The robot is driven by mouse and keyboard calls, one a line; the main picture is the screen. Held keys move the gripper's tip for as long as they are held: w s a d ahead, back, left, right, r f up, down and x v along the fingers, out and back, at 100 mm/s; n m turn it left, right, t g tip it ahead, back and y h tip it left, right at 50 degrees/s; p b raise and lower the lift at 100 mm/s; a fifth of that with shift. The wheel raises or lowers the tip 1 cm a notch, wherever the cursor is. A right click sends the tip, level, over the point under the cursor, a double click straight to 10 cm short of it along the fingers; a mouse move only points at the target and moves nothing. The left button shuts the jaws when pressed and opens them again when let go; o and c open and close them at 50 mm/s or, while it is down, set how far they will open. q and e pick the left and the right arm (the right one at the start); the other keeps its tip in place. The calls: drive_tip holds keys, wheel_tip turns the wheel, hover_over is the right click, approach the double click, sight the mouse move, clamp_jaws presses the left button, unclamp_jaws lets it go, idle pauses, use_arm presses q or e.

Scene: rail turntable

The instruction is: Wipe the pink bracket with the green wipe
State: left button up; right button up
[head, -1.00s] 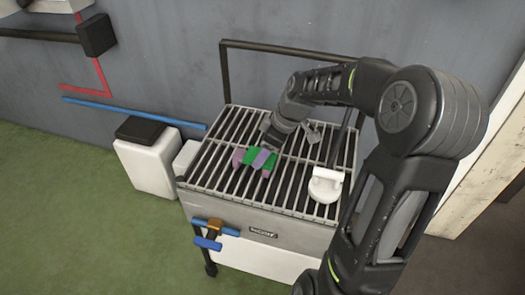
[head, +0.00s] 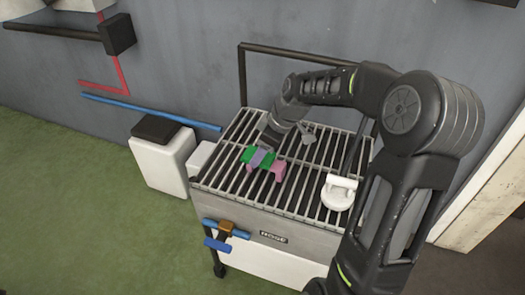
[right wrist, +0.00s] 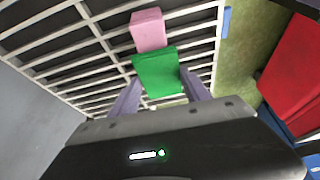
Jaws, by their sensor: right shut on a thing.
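The pink bracket (head: 278,171) lies on the slatted top of the cart. Its right end shows in the head view, and a pink block of it shows beyond the wipe in the right wrist view (right wrist: 149,30). The green wipe (head: 249,154) lies over the bracket's left and middle part; in the right wrist view the green wipe (right wrist: 158,72) sits at the fingertips. My right gripper (head: 259,158), with pale purple fingers, is shut on the wipe. Whether the wipe presses on the bracket is hard to tell. My left gripper is not in view.
The slatted rack (head: 305,187) has free room around the bracket. A white round item with a handle (head: 338,193) stands at its right front. A black frame (head: 300,50) rises behind. A white bin with a black lid (head: 160,160) stands left of the cart.

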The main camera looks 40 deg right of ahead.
sight(274, 164)
drive_tip(key=shift+s+d+r+b, duration=0.1)
drive_tip(key=shift+s+d, duration=0.35)
drive_tip(key=shift+s, duration=0.25)
drive_tip(key=shift+s+d+f+b, duration=0.1)
drive_tip(key=shift+s+d, duration=0.3)
drive_tip(key=shift+s, duration=0.35)
drive_tip(key=shift+s+d+r+b, duration=0.1)
drive_tip(key=shift+s+d, duration=0.35)
drive_tip(key=shift+s, duration=0.25)
drive_tip(key=shift+w, duration=0.1)
drive_tip(key=shift+w+a, duration=0.45)
drive_tip(key=shift+w, duration=0.25)
drive_tip(key=shift+w+a, duration=0.4)
drive_tip(key=shift+w, duration=0.3)
drive_tip(key=shift+w+a, duration=0.45)
drive_tip(key=shift+w, duration=0.25)
drive_tip(key=shift+s+d+f+b, duration=0.1)
drive_tip(key=shift+s+d+b, duration=0.1)
drive_tip(key=shift+s+d, duration=0.4)
drive_tip(key=shift+s+d+f+b, duration=0.15)
drive_tip(key=shift+s+d, duration=0.1)
drive_tip(key=shift+s, duration=0.65)
drive_tip(key=shift+s+d+b, duration=0.2)
drive_tip(key=shift+s+d, duration=0.2)
drive_tip(key=shift+s, duration=0.35)
wheel_tip(274, 164, up, 8)
drive_tip(key=p, duration=0.5)
